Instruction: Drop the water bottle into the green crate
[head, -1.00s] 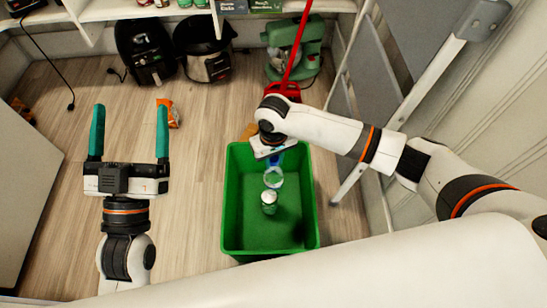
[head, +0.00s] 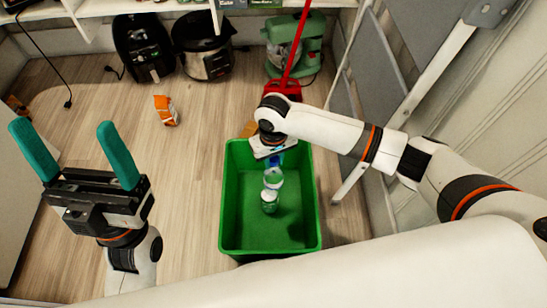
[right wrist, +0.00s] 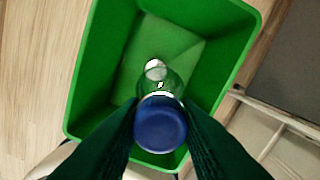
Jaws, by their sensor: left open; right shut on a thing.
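The green crate (head: 303,215) stands on the floor in the middle of the head view, open at the top. My right gripper (head: 273,157) is over its far part and shut on the clear water bottle (head: 273,179). The bottle's blue cap (right wrist: 160,124) shows between the dark fingers in the right wrist view, and its body points down toward the crate. A small shiny shape (right wrist: 155,69) shows beyond it; I cannot tell whether it is part of the bottle or separate. My left gripper (head: 62,130) is open and empty, left of the crate.
An orange bag (head: 166,110) lies on the floor left of the crate. A black appliance (head: 144,47), a cooker (head: 203,47) and a green mixer (head: 292,48) stand at the back. The floor between my left gripper and the crate is clear.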

